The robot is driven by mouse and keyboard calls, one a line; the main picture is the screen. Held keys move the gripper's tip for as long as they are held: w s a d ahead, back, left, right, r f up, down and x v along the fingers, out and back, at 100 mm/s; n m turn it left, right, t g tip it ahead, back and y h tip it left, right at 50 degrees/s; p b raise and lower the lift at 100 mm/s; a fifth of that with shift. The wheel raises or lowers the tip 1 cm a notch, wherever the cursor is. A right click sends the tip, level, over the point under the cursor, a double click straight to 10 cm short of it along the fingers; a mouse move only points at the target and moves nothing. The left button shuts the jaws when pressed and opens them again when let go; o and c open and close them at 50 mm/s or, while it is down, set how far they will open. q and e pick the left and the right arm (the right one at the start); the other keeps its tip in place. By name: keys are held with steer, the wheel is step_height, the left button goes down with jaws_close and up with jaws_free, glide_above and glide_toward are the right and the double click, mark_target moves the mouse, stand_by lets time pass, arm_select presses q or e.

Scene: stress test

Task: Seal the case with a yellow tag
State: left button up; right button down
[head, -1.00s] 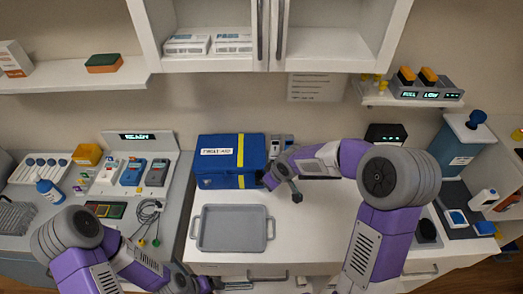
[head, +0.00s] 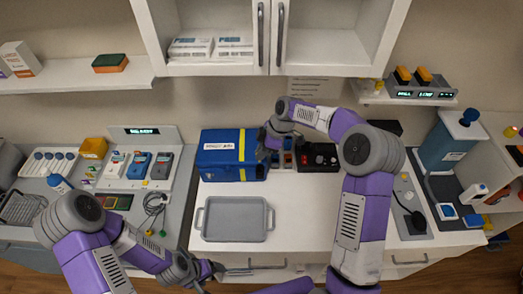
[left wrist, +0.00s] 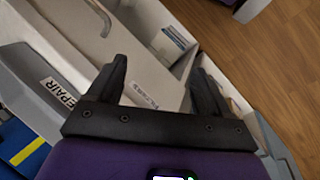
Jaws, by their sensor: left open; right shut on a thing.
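The blue first-aid case (head: 222,160) with a yellow stripe stands closed-looking at the back of the white counter. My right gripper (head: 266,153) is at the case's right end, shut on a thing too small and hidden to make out. I cannot tell whether it touches the case. No yellow tag can be clearly picked out there. My left gripper (head: 212,270) is low at the counter's front edge, away from the case. In the left wrist view it is open, with nothing between its fingers (left wrist: 158,88).
A grey tray (head: 235,220) lies in front of the case. A black box with red parts (head: 318,156) stands right of my right gripper. Small devices (head: 138,166) sit on the left bench. Below my left gripper, the left wrist view shows a grey part labelled REPAIR (left wrist: 58,93).

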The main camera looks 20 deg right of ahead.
steer(key=shift+f+b, duration=1)
steer(key=shift+f, duration=0.95)
steer(key=shift+r, duration=0.2)
steer(key=shift+f+b, duration=1.2)
steer(key=shift+f, duration=0.25)
steer(key=c, duration=1.1)
jaws_free()
steer(key=shift+r, duration=0.1)
